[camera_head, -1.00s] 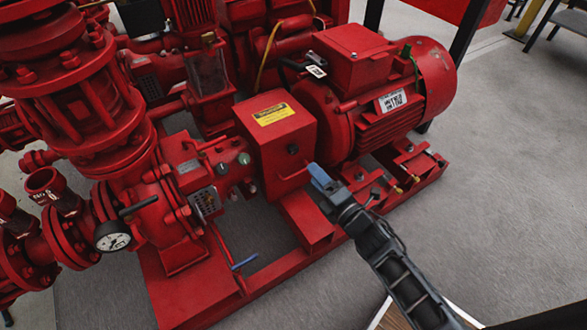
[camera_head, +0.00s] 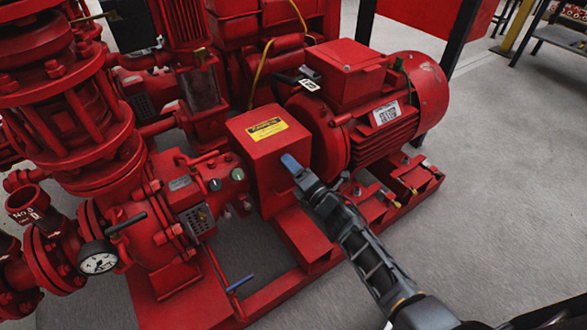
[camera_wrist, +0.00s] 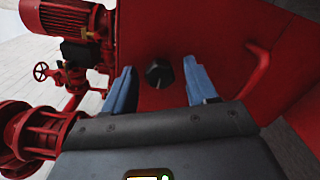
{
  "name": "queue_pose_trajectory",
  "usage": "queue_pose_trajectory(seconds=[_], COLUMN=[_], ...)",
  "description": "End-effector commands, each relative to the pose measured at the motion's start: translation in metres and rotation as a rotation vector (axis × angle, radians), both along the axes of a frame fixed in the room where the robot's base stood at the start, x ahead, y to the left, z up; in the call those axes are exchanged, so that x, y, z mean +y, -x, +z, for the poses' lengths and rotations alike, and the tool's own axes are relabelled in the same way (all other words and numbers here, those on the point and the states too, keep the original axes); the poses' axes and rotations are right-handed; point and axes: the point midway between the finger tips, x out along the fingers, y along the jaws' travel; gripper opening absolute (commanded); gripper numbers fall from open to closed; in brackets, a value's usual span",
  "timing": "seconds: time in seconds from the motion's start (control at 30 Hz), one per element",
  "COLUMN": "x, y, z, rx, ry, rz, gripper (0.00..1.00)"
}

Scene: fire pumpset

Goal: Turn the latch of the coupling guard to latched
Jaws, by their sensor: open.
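The coupling guard (camera_head: 262,148) is a red box with a yellow label on top, between the pump and the motor. In the wrist view its red face (camera_wrist: 200,45) fills much of the picture. A dark round knob, which looks like the latch (camera_wrist: 159,73), sits on that face. My gripper (camera_head: 289,161) is at the guard's front face, and its body hides the latch in the head view. In the wrist view my gripper (camera_wrist: 160,85) is open, with one blue finger on each side of the latch. I cannot tell whether the fingers touch it.
A red handle (camera_wrist: 257,72) stands out from the guard face, right of the fingers. The red motor (camera_head: 385,110) is right of the guard, and the pressure gauge (camera_head: 98,260) is at lower left. A blue-handled lever (camera_head: 240,283) lies near the base frame. Grey floor at right is free.

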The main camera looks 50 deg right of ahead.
Motion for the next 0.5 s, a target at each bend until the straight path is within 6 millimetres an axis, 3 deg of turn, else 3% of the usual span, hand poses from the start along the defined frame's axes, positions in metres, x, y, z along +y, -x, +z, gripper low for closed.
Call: queue_pose_trajectory(seconds=[0.2, 0.5], x=[-0.0001, 0.0000], y=[-0.0002, -0.0001], z=[0.0002, 0.0003], rx=[0.000, 0.000], ry=[0.000, 0.000], rz=[0.000, 0.000], gripper=[0.56, 0.28])
